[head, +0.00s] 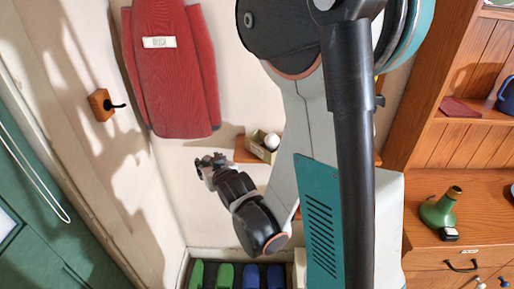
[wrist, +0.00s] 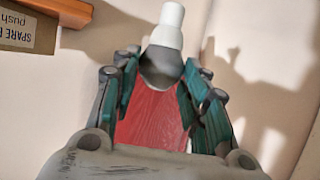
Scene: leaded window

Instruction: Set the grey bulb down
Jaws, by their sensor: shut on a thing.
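The grey bulb (wrist: 161,66) has a dark grey rounded body and a white end piece that points up and away in the wrist view. My gripper (wrist: 162,72) is shut on it, with the teal-lined fingers on both sides of the grey body. In the head view my gripper (head: 208,162) is in the air left of a small wooden shelf (head: 243,152); the bulb cannot be made out clearly there.
A box (head: 261,147) with a white round thing (head: 272,141) stands on the shelf. The box (wrist: 27,29) marked "SPARE" also shows in the wrist view. A red panel-like thing (head: 172,80) hangs on the wall.

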